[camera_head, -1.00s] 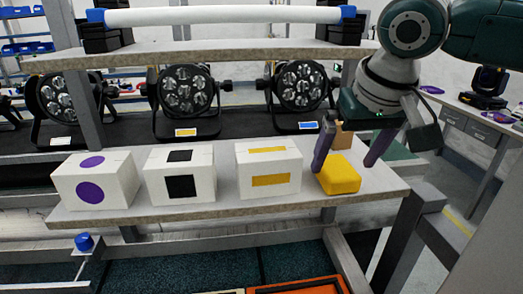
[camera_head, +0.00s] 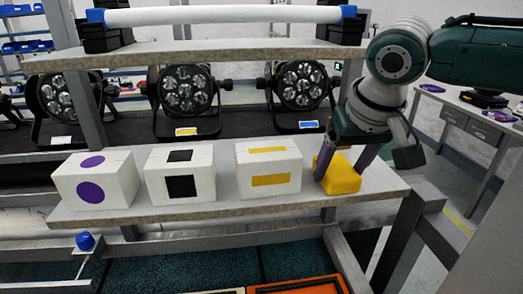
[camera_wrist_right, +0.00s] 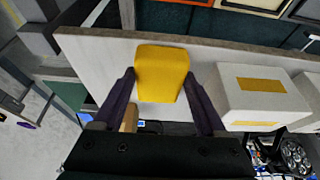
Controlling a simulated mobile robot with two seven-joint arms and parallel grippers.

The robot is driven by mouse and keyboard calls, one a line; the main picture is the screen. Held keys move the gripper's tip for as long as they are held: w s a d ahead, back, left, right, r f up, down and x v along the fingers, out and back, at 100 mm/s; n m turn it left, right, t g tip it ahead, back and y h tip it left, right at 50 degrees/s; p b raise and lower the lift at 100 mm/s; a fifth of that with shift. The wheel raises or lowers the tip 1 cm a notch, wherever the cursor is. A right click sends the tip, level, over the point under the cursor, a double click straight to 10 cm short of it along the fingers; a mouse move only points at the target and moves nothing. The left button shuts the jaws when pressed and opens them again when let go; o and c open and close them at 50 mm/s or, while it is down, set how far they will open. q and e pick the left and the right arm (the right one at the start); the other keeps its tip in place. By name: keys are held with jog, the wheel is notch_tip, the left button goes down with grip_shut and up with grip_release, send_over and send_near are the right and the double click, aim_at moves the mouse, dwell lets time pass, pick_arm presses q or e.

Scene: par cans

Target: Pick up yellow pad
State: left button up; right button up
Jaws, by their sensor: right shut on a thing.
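The yellow pad (camera_head: 342,175) is a rounded yellow block at the right end of the wooden shelf board (camera_head: 225,207). My right gripper (camera_head: 340,167) is around it, with one purple finger on each side. In the right wrist view the pad (camera_wrist_right: 161,74) lies between the two fingers (camera_wrist_right: 160,88), which are shut on it. I cannot tell whether the pad is clear of the board. My left gripper is not in view.
A white box with yellow marks (camera_head: 268,168) stands just left of the pad. White boxes with black squares (camera_head: 180,172) and purple dots (camera_head: 95,180) stand farther left. Stage lights (camera_head: 185,95) stand behind, under an upper shelf (camera_head: 210,52). An orange-rimmed tray (camera_head: 300,287) lies below.

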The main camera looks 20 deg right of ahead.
aim_at(340, 171)
jog(key=c, duration=0.4)
jog(key=shift+o, duration=0.2)
notch_tip(340, 171, up, 10)
jog(key=b, duration=0.1)
